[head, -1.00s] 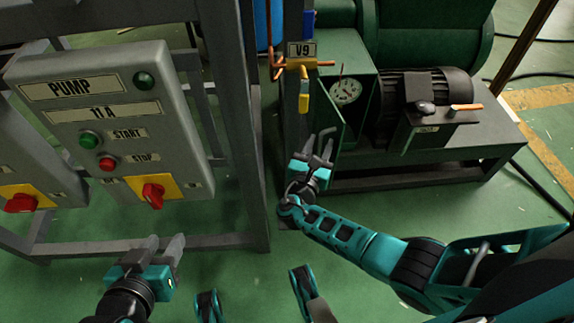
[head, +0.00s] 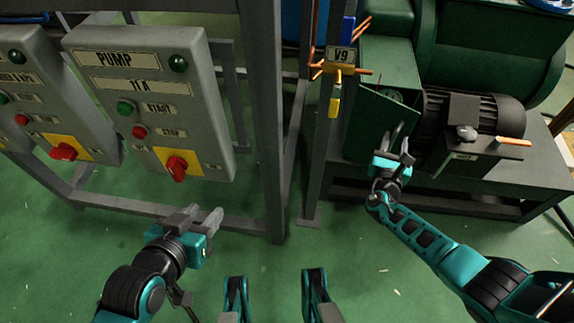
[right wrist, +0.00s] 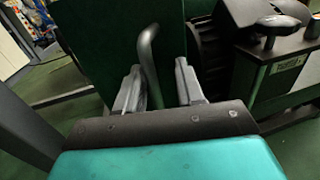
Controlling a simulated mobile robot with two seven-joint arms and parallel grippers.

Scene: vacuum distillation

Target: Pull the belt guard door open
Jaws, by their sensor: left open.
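The belt guard door (head: 375,125) is a flat green panel on the front of the green guard box (head: 388,66). It stands ajar: its top edge slants away from the box, with a dark gap behind. My right gripper (head: 400,140) is in front of the door near its right edge. In the right wrist view, a curved grey handle (right wrist: 148,55) rises between the spread fingers of this gripper (right wrist: 160,88), nearer the left finger, with a gap to the right one. My left gripper (head: 205,220) is open and empty below the pump panel.
The pump panel (head: 150,100), with a red knob, stands on a grey frame at the left. A grey post (head: 325,150) with the V9 valve (head: 340,72) stands just left of the door. The motor (head: 470,110) is at the right. Green floor in front is clear.

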